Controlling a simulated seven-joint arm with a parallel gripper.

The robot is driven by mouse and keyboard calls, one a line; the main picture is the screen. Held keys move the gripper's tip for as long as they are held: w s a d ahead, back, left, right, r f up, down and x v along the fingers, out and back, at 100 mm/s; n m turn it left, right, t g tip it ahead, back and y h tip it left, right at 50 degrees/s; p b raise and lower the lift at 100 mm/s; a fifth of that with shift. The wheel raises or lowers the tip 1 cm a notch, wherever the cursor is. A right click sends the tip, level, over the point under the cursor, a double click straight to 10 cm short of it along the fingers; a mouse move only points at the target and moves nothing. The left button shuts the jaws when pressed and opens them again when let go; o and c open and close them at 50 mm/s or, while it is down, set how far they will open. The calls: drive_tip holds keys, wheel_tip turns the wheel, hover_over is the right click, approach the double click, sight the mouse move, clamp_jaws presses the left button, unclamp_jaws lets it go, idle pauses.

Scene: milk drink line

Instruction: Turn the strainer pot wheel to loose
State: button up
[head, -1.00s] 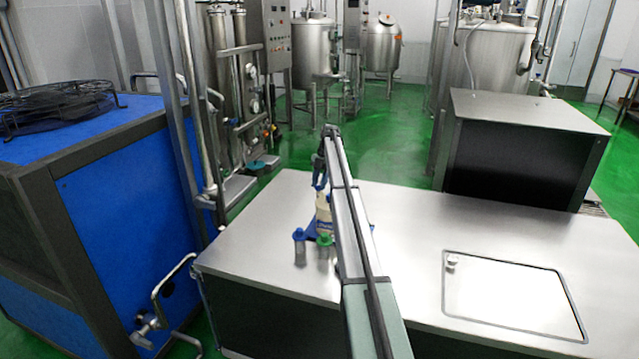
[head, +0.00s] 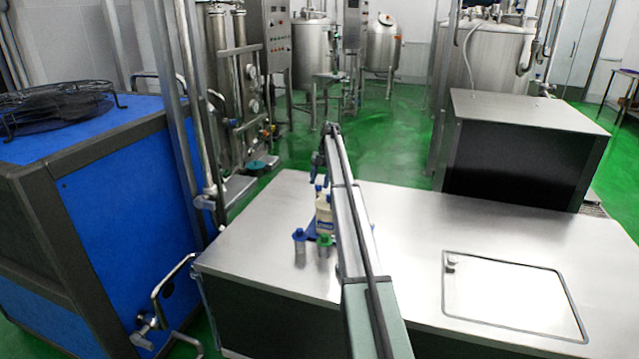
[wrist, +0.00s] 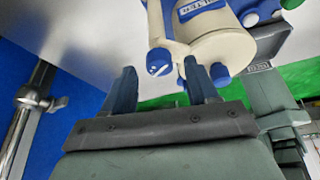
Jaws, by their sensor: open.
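The strainer pot (wrist: 222,45) is a cream body with blue parts and a blue label in the wrist view. It also shows small in the head view (head: 323,208), partly hidden by my arm. A blue round knob with a white mark (wrist: 158,62), seemingly the wheel, sits at the pot's left side. My gripper (wrist: 160,78) is open, its two blue fingers pointing at the pot. The knob appears between the fingertips; I cannot tell whether they touch it. A blue stub (wrist: 220,75) is just right of the right finger.
A blue-topped cup (head: 300,242) and a green-topped cup (head: 324,246) stand in front of the pot on the steel bench (head: 245,250). A blue cabinet (head: 130,200) is at left and a dark box (head: 515,160) at right.

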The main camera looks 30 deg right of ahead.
drive_tip(key=v, duration=0.6)
drive_tip(key=shift+r, duration=0.25)
